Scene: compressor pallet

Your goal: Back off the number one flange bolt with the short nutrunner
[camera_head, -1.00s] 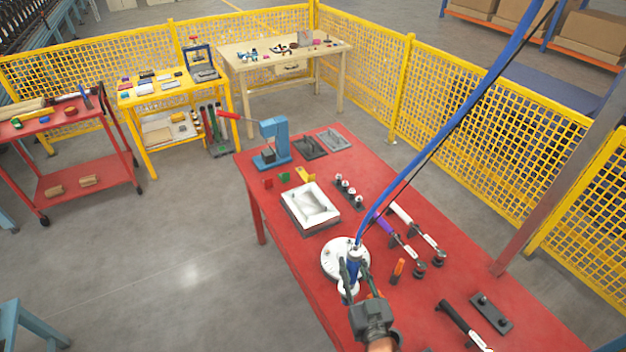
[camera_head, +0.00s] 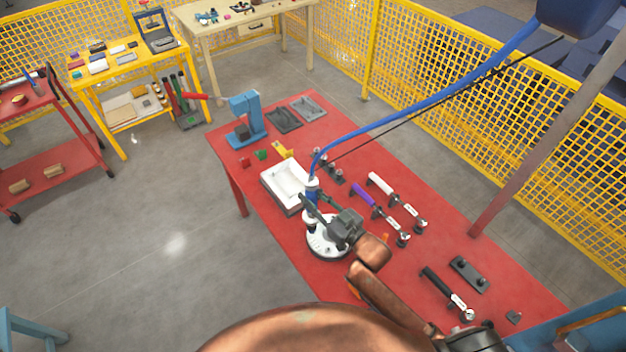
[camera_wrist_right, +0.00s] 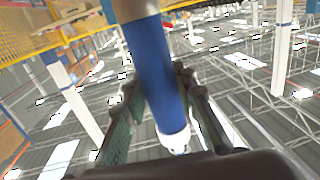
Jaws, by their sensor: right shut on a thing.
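My right gripper (camera_head: 312,207) is shut on a blue cylindrical nutrunner (camera_head: 312,187), which hangs from a blue hose and stands roughly upright. In the right wrist view, the nutrunner's blue body (camera_wrist_right: 156,70) lies between the two dark fingers (camera_wrist_right: 165,115). The round white flange (camera_head: 325,246) sits on the red table. The tool's lower end shows over the flange's far left edge; whether it touches cannot be told. My gripper and wrist hide part of the flange, and I cannot make out the number one bolt. My left gripper is not in view.
On the red table (camera_head: 290,258) a white tray (camera_head: 284,184) stands just beyond the flange. Tools with purple (camera_head: 363,196), white (camera_head: 380,183) and black (camera_head: 436,280) handles lie to the right. A blue press (camera_head: 245,118) stands at the far end. Yellow mesh fencing (camera_head: 450,100) runs behind.

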